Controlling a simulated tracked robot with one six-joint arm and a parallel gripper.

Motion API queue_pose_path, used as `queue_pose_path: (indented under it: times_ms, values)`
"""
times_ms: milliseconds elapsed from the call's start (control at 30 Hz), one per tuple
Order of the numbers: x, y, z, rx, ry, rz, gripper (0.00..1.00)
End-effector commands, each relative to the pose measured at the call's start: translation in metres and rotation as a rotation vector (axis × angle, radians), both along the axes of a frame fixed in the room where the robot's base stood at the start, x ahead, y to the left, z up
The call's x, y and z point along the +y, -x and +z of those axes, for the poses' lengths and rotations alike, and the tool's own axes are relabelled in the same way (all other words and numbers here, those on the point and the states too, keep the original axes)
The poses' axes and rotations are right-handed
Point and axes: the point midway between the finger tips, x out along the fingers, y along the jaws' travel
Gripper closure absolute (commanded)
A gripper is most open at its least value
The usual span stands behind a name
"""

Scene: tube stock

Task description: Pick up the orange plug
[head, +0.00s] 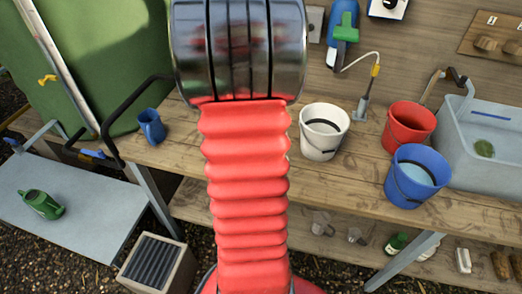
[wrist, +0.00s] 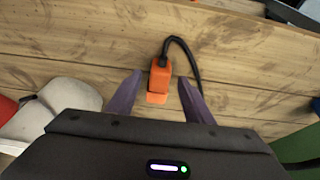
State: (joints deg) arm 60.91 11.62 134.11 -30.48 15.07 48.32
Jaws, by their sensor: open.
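The orange plug (wrist: 160,78) lies on the wooden bench top in the wrist view, with a black cable looping away from its far end. My gripper (wrist: 160,82) is open, with one purple finger on each side of the plug. The near end of the plug sits between the fingers, and gaps show on both sides. I cannot tell how high the fingers are above the wood. The plug does not show in the head view, where my red arm covers the middle of the bench.
On the bench (head: 345,180) stand a white bucket (head: 323,145), a red bucket (head: 407,126), a blue bucket (head: 405,190) and a blue jug (head: 151,127). A grey sink (head: 480,150) is at the right.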

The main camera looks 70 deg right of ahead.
Motion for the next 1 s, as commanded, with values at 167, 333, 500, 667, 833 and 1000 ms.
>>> queue_pose_path:
  times_ms: [167,333,500,667,833,1000]
  values:
    - [-0.006,0.000,-0.015,0.002,0.000,-0.001,0.53]
    - [-0.009,-0.001,-0.020,-0.001,0.001,-0.001,0.53]
    - [-0.009,-0.001,-0.020,-0.001,0.001,-0.001,0.53]
    - [-0.009,-0.001,-0.019,-0.001,0.001,-0.001,0.53]
    - [-0.009,-0.001,-0.019,-0.001,0.001,-0.001,0.53]
    - [-0.008,-0.001,-0.020,-0.001,0.001,-0.001,0.65]
